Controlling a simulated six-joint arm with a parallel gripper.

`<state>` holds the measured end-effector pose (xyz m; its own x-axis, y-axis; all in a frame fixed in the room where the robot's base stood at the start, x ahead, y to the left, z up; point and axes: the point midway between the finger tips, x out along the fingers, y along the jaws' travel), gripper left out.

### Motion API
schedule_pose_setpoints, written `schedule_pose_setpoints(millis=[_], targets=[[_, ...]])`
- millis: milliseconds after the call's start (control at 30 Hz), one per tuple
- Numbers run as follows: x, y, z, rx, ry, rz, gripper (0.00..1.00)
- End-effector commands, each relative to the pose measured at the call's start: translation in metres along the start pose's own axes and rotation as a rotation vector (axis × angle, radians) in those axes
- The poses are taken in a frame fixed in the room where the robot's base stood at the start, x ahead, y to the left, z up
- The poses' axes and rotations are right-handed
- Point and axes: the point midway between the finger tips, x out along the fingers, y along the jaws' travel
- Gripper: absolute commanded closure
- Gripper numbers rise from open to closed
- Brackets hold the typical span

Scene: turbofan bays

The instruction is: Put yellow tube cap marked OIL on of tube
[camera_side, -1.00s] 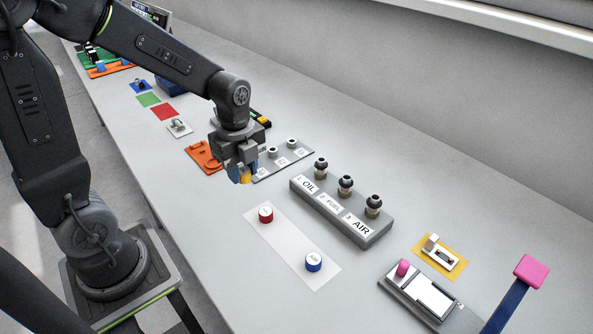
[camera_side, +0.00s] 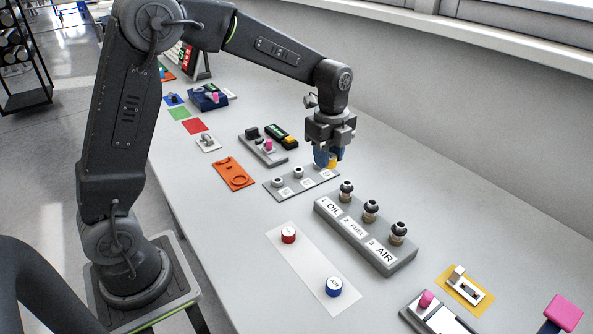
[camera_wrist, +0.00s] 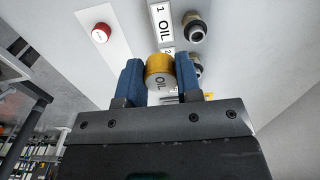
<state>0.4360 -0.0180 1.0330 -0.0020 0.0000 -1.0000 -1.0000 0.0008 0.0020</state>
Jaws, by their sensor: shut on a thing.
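My gripper (camera_side: 327,158) is shut on the yellow cap (camera_side: 333,163). In the wrist view the cap (camera_wrist: 160,72) sits between the two blue fingers and shows the letters OIL. In the side view it is in the air near the far end of the grey block (camera_side: 365,240). The block carries three tubes with dark tops. The tube by the OIL label (camera_side: 346,191) is the farthest one and its top has no cap. In the wrist view this tube (camera_wrist: 195,27) is to the upper right of the held cap, apart from it.
A red cap (camera_side: 288,234) and a blue cap (camera_side: 334,287) stand on a pale mat (camera_side: 309,262) in front of the block. A grey plate with small round fittings (camera_side: 301,182) lies beside and below my gripper. An orange plate (camera_side: 233,173) lies farther left.

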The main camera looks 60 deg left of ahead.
Motion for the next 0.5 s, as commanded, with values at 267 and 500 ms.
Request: schedule_pose_setpoints(millis=[267, 500], targets=[[-0.007, -0.044, -0.013, 0.001, 0.0, 0.0, 0.9], [0.0, -0.049, -0.015, 0.0, 0.0, 0.001, 0.9]])
